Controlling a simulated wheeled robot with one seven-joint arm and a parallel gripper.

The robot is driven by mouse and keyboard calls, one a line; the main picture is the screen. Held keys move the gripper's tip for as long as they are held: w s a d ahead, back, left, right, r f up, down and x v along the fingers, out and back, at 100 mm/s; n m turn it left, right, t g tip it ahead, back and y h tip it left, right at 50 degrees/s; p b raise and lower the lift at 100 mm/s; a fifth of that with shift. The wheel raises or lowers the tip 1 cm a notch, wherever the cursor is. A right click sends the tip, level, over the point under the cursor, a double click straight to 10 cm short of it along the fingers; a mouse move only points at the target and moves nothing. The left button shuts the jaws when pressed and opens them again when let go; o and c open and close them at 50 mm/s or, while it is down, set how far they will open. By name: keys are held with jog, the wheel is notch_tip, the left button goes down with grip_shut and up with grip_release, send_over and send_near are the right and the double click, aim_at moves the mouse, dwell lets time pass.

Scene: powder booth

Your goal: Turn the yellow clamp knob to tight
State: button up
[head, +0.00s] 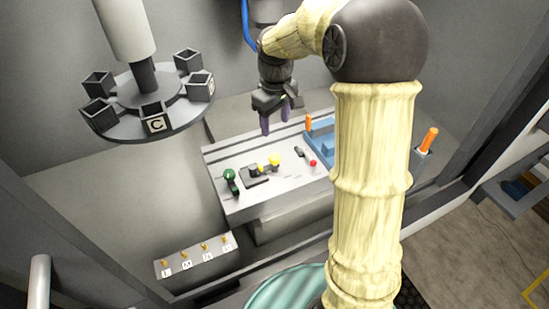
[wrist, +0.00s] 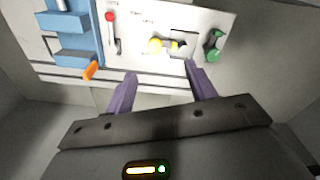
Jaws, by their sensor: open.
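The yellow clamp knob (head: 274,160) is on the light fixture plate (head: 222,158), beside a dark clamp block (head: 254,179). A smaller yellow part sits between the knob and the block. In the wrist view the knob (wrist: 155,45) lies just beyond the gap between my fingertips, slightly left of its middle. My gripper (head: 276,127) has purple fingers, pointing down, open and empty. It hangs above and behind the knob, apart from it. The fingers also show spread in the wrist view (wrist: 161,69).
A green-handled part (head: 229,178) stands left of the clamp. A carousel (head: 120,118) hangs left; a switch box (head: 190,270) is below.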

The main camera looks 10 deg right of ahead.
aim_at(274, 157)
jog(key=w, duration=0.1)
jog(key=w+n, duration=0.1)
jog(key=w, duration=0.1)
jog(key=shift+w+d+r, duration=0.2)
jog(key=shift+d+r, duration=0.1)
jog(key=shift+r, duration=0.05)
notch_tip(274, 157, down, 18)
jog(key=shift+r+p, duration=0.25)
jog(key=shift+p, duration=0.85)
jog(key=c, duration=1)
